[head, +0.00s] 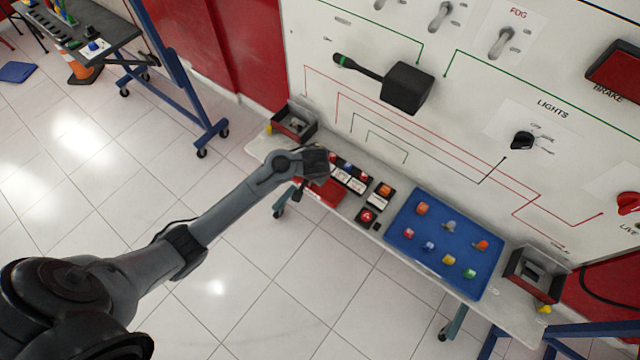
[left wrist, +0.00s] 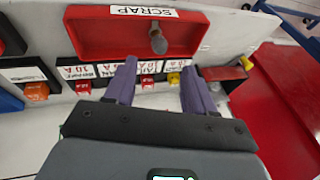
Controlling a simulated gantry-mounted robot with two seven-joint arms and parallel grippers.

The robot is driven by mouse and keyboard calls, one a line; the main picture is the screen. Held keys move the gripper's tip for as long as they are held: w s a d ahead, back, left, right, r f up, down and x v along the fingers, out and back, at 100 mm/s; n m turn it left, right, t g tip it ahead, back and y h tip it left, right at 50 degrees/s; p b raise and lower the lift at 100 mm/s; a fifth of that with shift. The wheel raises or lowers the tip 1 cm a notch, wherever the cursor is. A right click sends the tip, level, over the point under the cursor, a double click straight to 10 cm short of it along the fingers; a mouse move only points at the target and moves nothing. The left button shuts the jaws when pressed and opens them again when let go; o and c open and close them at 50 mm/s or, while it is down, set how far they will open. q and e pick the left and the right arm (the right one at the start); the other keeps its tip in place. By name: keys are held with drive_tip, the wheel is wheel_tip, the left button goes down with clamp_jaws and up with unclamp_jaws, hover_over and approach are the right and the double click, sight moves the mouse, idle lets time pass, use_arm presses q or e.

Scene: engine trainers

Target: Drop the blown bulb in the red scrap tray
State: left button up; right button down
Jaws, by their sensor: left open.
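The red scrap tray (left wrist: 90,38), labelled SCRAP, fills the top of the left wrist view. A grey bulb (left wrist: 158,38) shows inside its outline, apart from my fingers; it appears to rest in the tray. My left gripper (left wrist: 160,70) is open, its two purple fingers spread with nothing between them, close to the tray. In the head view the tray (head: 322,193) is partly hidden beneath my left gripper (head: 300,185), whose fingers are hard to make out there. My right gripper is not in view.
A blue mat (head: 400,248) with several coloured bulbs lies to the right on the narrow bench. Boxes (head: 294,122) stand along the bench. The wall panel (head: 460,120) rises behind it.

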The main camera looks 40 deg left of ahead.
use_arm(q)
drive_tip(key=shift+p+v, duration=0.6)
drive_tip(key=shift+v, duration=2.05)
drive_tip(key=shift+s, duration=0.1)
drive_tip(key=s+d+f+g+h, duration=0.1)
drive_tip(key=s+d+f, duration=0.15)
drive_tip(key=s, duration=0.45)
drive_tip(key=s+d+f+g, duration=0.1)
drive_tip(key=s+d+f, duration=0.1)
drive_tip(key=s+f, duration=0.3)
drive_tip(key=s+d+f+g+h, duration=0.1)
drive_tip(key=s+d+f, duration=0.1)
drive_tip(key=s, duration=0.6)
drive_tip(key=s+d+r+t+h, duration=0.1)
drive_tip(key=s+d+r, duration=0.1)
drive_tip(key=s+r, duration=0.3)
wheel_tip(320, 180, up, 33)
drive_tip(key=w+m+t+p, duration=0.1)
drive_tip(key=t+p, duration=0.1)
drive_tip(key=p, duration=2.3)
drive_tip(key=shift+w+m+h, duration=0.3)
drive_tip(key=shift+w, duration=0.1)
drive_tip(key=shift+d+r, duration=0.1)
drive_tip(key=shift+d, duration=0.05)
